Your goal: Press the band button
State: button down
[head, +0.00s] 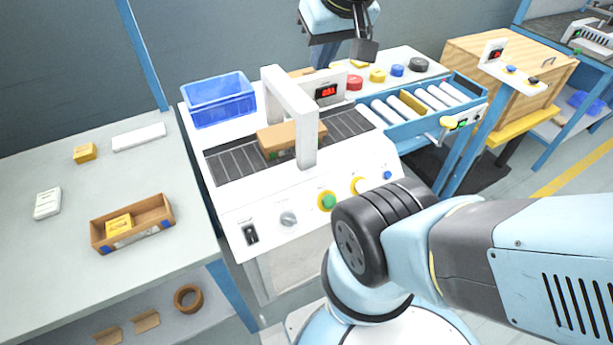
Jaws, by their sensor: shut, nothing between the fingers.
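A white machine (230,215) with a dark roller band (225,168) stands in the middle of the head view. The labels are too small to read, so I cannot tell which is the band button. My gripper (365,49) is shut and empty at the top, beyond the panel and apart from its controls. My arm partly hides the panel's right side.
A white arch (303,120) spans the band, with a cardboard box (285,140) under it. A blue crate (219,100) stands behind left. A red display (326,92) and several coloured round things, one red (354,82), are behind. A blue roller table (425,105) stands right.

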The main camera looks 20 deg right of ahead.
aim_at(328, 201)
jog(key=k, duration=1.1)
jog(key=z, duration=0.6)
jog(key=i, duration=1.45)
jog(key=u, duration=0.7)
